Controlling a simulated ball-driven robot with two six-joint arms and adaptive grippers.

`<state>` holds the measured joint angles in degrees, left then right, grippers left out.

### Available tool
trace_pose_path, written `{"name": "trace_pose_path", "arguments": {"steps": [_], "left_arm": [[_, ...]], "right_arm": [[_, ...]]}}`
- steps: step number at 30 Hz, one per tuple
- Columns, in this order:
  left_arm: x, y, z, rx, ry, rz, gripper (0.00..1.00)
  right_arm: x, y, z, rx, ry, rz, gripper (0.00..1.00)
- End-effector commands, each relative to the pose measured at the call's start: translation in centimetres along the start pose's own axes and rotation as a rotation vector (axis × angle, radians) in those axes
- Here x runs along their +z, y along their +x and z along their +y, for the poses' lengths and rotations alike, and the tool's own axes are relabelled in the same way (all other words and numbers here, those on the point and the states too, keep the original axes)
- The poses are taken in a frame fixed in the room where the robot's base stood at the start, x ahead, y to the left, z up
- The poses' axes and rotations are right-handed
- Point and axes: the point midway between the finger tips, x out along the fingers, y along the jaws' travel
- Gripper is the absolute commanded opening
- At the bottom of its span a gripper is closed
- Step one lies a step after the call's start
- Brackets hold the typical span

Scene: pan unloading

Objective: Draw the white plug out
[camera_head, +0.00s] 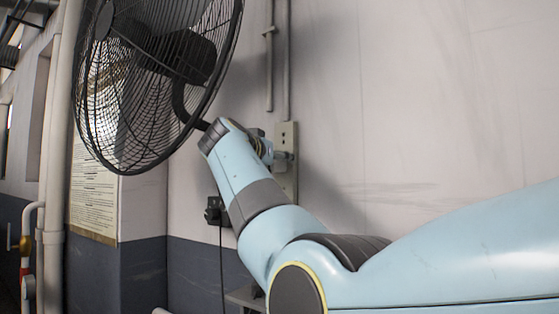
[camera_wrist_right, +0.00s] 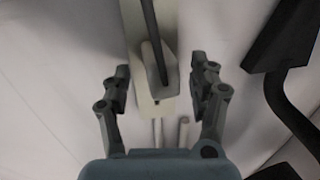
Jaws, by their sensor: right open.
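The white plug (camera_wrist_right: 152,85) shows in the right wrist view as a pale block on a light strip, with a dark cord (camera_wrist_right: 151,40) crossing in front of it. My right gripper (camera_wrist_right: 161,70) is open, with one finger on each side of the plug and gaps between. In the head view my right gripper (camera_head: 284,156) is small, in front of a pale socket panel (camera_head: 287,135) on the wall. I cannot make out the white plug there. My left gripper is not in view.
A large black fan (camera_head: 155,75) stands close to my right wrist in the head view. A black plug-like box (camera_head: 214,211) with a hanging cord is lower on the wall. The wall at right is bare.

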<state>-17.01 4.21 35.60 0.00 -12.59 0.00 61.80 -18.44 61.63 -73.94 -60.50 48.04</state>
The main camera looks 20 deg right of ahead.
Motion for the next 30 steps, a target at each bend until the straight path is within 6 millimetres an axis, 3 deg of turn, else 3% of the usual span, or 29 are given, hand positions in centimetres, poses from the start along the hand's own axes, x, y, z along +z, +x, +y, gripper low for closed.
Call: {"name": "trace_pose_path", "arguments": {"steps": [9, 23, 25, 26, 30], "left_arm": [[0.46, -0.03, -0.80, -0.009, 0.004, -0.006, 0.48], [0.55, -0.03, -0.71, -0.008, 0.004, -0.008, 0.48], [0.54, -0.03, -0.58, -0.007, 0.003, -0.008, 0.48], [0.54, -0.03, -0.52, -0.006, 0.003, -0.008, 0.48], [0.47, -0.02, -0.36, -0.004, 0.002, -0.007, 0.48]], "right_arm": [[0.00, -0.09, -0.09, 0.000, 0.001, 0.000, 0.61], [-0.01, -0.09, -0.11, -0.001, 0.001, 0.000, 0.01], [-0.02, -0.10, -0.13, -0.002, 0.001, 0.000, 0.00], [-0.02, -0.10, -0.14, -0.002, 0.002, 0.000, 0.24], [-0.03, -0.12, -0.17, -0.003, 0.002, 0.000, 0.06]]}}
